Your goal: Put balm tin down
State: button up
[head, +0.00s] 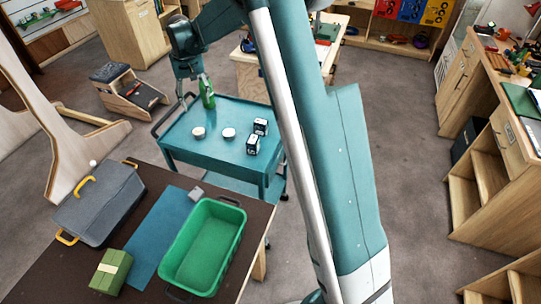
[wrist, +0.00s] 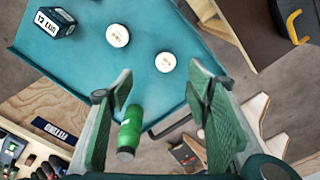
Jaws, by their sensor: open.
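Two small round pale tins stand apart on the teal cart top (head: 190,148). One tin (head: 198,132) is at the left and the other tin (head: 228,134) is nearer the dark boxes. The wrist view shows them as a tin (wrist: 165,62) and a tin (wrist: 118,36). Their labels are too small to read, so I cannot tell which is the balm tin. My gripper (wrist: 160,84) is open, with nothing between its green-padded fingers. In the head view it is above the far left part of the cart, partly hidden, and clear of both tins.
A green bottle (wrist: 130,132) is near the cart handle. Two dark labelled boxes (head: 260,127) (head: 252,145) stand on the cart's right. A brown table (head: 60,277) in front holds a green tub (head: 163,262), a grey toolbox (head: 100,205) and a green package (head: 110,271).

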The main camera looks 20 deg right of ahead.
jog(key=s+d+r+t, duration=0.25)
jog(key=s+r, duration=0.55)
jog(key=s, duration=0.4)
jog(key=s+d+r+t, duration=0.1)
jog(key=s+d+r, duration=0.3)
jog(key=s+r, duration=0.55)
jog(key=s+d+f+t, duration=0.1)
jog(key=s+d+f, duration=0.1)
jog(key=s, duration=1.2)
jog(key=s+d+f+t, duration=0.2)
jog(key=s+f, duration=0.2)
jog(key=s, duration=1)
